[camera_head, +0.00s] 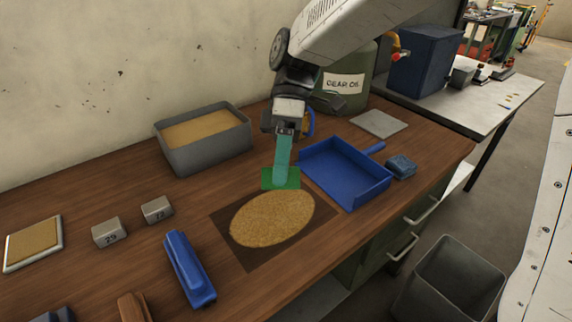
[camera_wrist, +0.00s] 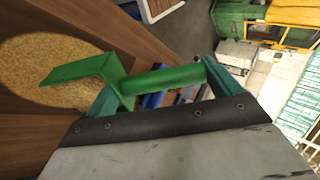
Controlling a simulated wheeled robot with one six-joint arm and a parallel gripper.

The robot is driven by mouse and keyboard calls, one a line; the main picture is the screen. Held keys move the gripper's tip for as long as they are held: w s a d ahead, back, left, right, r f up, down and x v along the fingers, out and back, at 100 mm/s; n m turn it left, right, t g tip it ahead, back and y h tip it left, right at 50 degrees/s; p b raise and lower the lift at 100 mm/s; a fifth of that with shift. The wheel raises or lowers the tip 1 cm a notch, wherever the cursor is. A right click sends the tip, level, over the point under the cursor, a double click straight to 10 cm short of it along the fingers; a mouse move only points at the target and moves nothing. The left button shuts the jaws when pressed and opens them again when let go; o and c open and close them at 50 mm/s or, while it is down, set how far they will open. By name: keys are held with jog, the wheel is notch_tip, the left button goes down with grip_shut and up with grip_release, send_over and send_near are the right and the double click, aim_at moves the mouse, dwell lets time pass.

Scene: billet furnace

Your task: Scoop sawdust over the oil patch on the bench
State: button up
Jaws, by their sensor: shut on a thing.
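My gripper (camera_head: 283,158) is shut on a green scoop (camera_head: 281,179). The scoop also shows in the wrist view (camera_wrist: 95,75), its handle between my fingers (camera_wrist: 158,82). The scoop is at the far edge of a tan, sawdust-coloured oval (camera_head: 272,218), which lies on a dark square patch (camera_head: 238,256) on the wooden bench (camera_head: 95,195). The oval covers the middle of the patch, and no bare oil shows inside it. I cannot tell whether the scoop touches it. A grey bin (camera_head: 210,155) behind to the left holds sawdust (camera_head: 203,129).
A blue dustpan (camera_head: 345,178) lies right of the patch, with a blue block (camera_head: 401,167) beside it. A blue brush-like tool (camera_head: 188,270) lies front left. Two small metal blocks (camera_head: 109,233) stand left. A gear oil drum (camera_head: 345,88) stands behind.

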jog(key=shift+s+a, duration=0.7)
jog(key=shift+a, duration=0.25)
jog(key=shift+s+a, duration=0.4)
jog(key=shift+a, duration=0.2)
jog(key=shift+s+a, duration=0.35)
jog(key=shift+a, duration=0.2)
jog(key=shift+s+a, duration=0.35)
jog(key=shift+a, duration=0.2)
jog(key=shift+s+a, duration=0.35)
jog(key=shift+a, duration=0.2)
jog(key=shift+s, duration=0.1)
